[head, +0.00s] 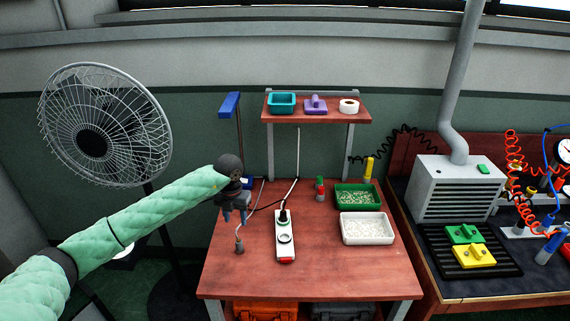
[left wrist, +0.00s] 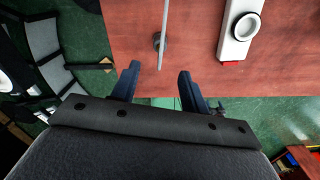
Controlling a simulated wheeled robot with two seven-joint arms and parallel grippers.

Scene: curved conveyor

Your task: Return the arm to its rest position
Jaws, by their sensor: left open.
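My left arm (head: 150,207), in a pale green quilted sleeve, reaches in from the left of the head view. My left gripper (head: 235,215) hangs over the left side of the red-brown workbench (head: 330,275). In the left wrist view its two dark blue fingers (left wrist: 157,88) stand apart with nothing between their tips. A thin grey upright with a small dark base (left wrist: 159,42) shows just beyond the fingers, over the bench. My right gripper is in neither view.
A white power strip (head: 285,240) with a black plug lies right of the gripper. A green tray (head: 358,207) and a white tray (head: 367,242) stand farther right. A blue-topped lamp post (head: 230,104) rises behind the gripper. A large fan (head: 105,125) stands left, near my arm.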

